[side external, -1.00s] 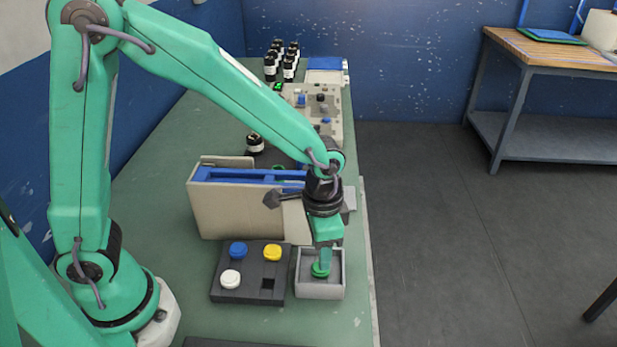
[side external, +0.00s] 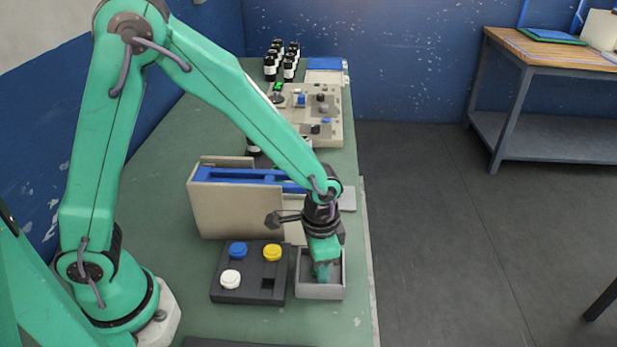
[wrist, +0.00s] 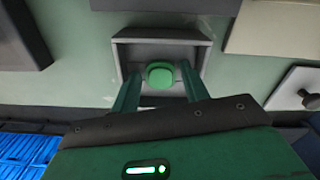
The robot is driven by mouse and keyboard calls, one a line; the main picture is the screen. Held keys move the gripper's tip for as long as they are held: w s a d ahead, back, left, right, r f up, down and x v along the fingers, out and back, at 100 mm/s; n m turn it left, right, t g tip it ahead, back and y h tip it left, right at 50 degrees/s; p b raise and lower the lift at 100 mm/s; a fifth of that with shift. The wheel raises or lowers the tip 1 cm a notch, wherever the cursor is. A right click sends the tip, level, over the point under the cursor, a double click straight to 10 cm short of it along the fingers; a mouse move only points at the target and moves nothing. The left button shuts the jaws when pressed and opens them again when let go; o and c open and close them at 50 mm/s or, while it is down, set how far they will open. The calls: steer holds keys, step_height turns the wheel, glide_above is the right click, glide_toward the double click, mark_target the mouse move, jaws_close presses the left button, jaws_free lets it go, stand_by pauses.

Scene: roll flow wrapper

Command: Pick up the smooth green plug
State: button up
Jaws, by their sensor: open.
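The smooth green plug (wrist: 160,75) lies in the small grey tray (wrist: 197,44), as the wrist view shows. My gripper (wrist: 160,84) is open, with one finger on each side of the plug. A gap shows between the plug and each finger in that view. I cannot tell whether the fingertips touch the tray floor.
Left of the tray, a dark block (side external: 252,291) holds a blue (side external: 238,250), a yellow (side external: 272,252) and a white plug (side external: 230,279), with one empty square hole. A beige and blue machine (side external: 228,206) stands close behind. The tray walls surround the fingers.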

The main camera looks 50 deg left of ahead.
stand_by(0.3)
steer(key=c, duration=0.7)
steer(key=shift+c, duration=0.2)
steer(key=shift+r, duration=0.2)
steer(key=shift+r, duration=0.5)
step_height(320, 180, up, 3)
steer(key=shift+s+d+r, duration=0.1)
steer(key=shift+s+d, duration=0.05)
steer(key=s+d+r, duration=0.6)
steer(key=s, duration=0.3)
steer(key=shift+s+d+r, duration=0.15)
steer(key=shift+d+r, duration=0.05)
